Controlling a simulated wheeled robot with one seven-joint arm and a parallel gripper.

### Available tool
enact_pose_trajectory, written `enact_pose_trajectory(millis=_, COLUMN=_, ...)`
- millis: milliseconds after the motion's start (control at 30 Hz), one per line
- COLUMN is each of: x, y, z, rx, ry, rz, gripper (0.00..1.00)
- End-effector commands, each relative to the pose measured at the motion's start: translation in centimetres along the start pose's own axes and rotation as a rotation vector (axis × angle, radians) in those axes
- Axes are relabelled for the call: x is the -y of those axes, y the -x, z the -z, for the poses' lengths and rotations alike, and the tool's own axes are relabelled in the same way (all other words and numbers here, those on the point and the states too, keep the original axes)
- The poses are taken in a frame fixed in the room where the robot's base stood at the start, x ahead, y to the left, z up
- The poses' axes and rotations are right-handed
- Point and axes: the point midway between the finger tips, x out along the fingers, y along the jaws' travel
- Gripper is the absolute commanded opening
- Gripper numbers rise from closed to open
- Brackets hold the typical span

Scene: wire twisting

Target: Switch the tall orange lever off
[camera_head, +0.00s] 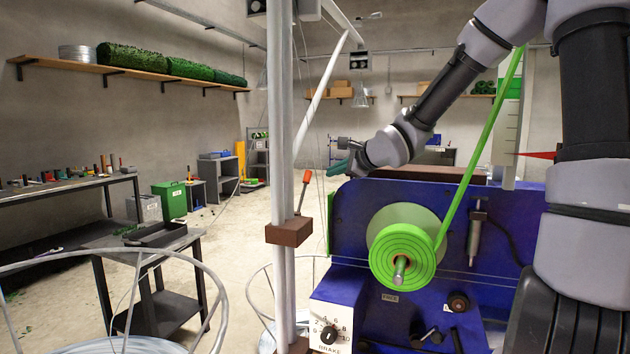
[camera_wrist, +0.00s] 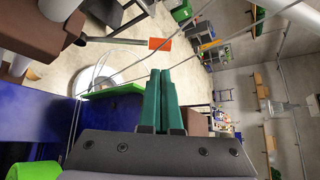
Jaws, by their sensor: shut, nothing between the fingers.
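The lever has an orange handle (camera_head: 306,177) on a thin metal rod. In the head view it stands upward from a brown block (camera_head: 288,232) on the pale vertical poles, leaning slightly right. In the wrist view the orange tip (camera_wrist: 160,44) lies above the fingers and its rod runs left to the brown block (camera_wrist: 45,28). My gripper (camera_head: 338,168) is to the right of the handle, at about the same height in the picture. Its green fingers (camera_wrist: 160,88) are together and empty. They appear apart from the handle, with a gap between.
A blue machine (camera_head: 350,232) with a green spool (camera_head: 403,255) and a green band stands below and right of my gripper. A brake dial (camera_head: 328,335) is at its lower left. A wire-frame reel (camera_head: 215,285) and a dark bench (camera_head: 150,270) stand left of the poles.

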Motion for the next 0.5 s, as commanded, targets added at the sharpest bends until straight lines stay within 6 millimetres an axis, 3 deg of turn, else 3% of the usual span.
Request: enact_pose_trajectory(millis=500, x=-0.2, y=-5.5, z=-0.1, rx=0.002, ry=0.0, rz=-0.004, gripper=0.0)
